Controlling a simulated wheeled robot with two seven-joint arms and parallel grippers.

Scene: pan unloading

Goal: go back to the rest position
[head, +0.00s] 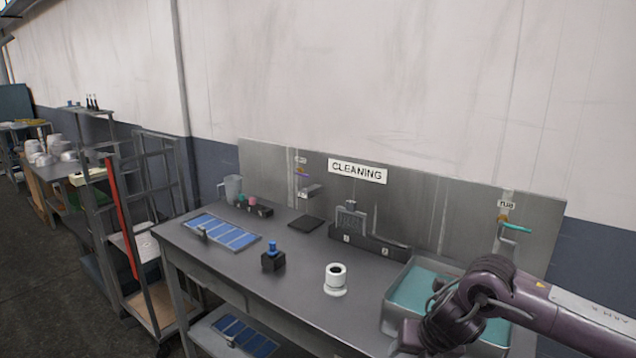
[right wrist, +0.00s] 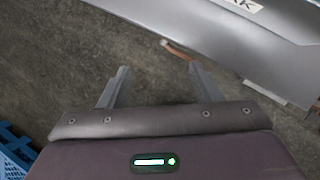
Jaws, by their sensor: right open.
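My right arm (head: 490,300) comes in from the right in the head view, bent in front of the tray of teal liquid (head: 392,322), and hides part of it. Its gripper jaws are not clearly visible there. In the right wrist view my right gripper (right wrist: 161,80) is open, with its two fingers wide apart and nothing between them. It is over bare concrete floor (right wrist: 90,60). My left gripper is in neither view.
The grey bench (head: 300,290) holds a white cylinder (head: 336,283), a black block with a blue knob (head: 272,260) and a blue panel (head: 222,234). A metal rack (head: 150,240) stands left. In the wrist view, a grey labelled surface (right wrist: 225,35) and blue crate (right wrist: 14,155) are nearby.

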